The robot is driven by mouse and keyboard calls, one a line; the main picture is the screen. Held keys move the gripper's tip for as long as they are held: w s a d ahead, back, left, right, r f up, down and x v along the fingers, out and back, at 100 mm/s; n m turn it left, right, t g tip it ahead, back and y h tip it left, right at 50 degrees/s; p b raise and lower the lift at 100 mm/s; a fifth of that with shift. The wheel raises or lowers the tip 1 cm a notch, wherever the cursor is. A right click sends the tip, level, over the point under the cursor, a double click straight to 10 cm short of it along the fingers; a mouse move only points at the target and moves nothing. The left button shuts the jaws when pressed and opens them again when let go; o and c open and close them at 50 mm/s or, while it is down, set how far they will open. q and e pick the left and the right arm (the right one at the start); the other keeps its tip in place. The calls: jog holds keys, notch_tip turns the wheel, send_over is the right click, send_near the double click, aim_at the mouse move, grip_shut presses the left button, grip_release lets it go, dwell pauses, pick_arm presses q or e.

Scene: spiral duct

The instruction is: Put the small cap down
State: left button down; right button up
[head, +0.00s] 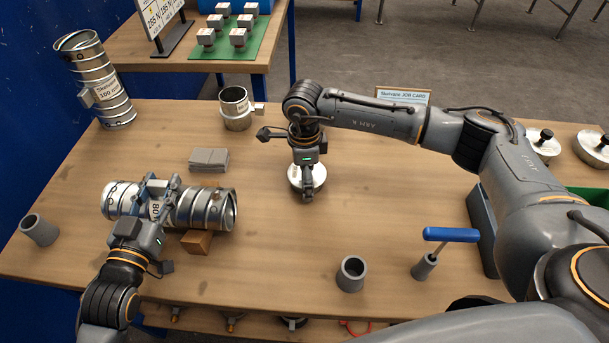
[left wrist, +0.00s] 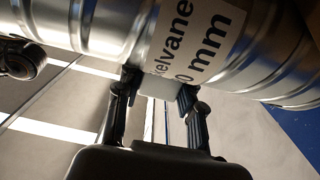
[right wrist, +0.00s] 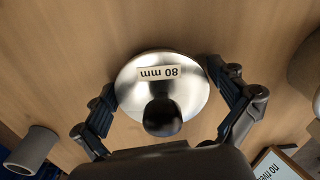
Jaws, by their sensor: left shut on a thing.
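The small cap (head: 295,180) is a round silver disc with a black knob and an "80 mm" label. It lies on the wooden table, and it fills the middle of the right wrist view (right wrist: 135,90). My right gripper (right wrist: 160,85) is open above it, its fingers spread on either side of the cap; in the head view the gripper (head: 307,192) partly hides it. My left gripper (head: 153,190) is shut on the small block on the side of the 80 mm spiral duct (head: 187,212). This duct lies on its side at the left and shows close in the left wrist view (left wrist: 110,25).
Grey cups (head: 351,274) (head: 39,230) and a blue-handled tool (head: 451,235) stand toward the front. A taller duct (head: 96,85) and a steel collar (head: 236,112) stand behind. Larger caps (head: 592,150) lie at right.

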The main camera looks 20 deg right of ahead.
jog(key=shift+r, duration=0.1)
notch_tip(320, 180, up, 12)
jog(key=shift+r, duration=0.1)
dwell(0.6)
pick_arm(q)
jog(key=c, duration=0.7)
grip_release()
jog(key=shift+c, duration=0.2)
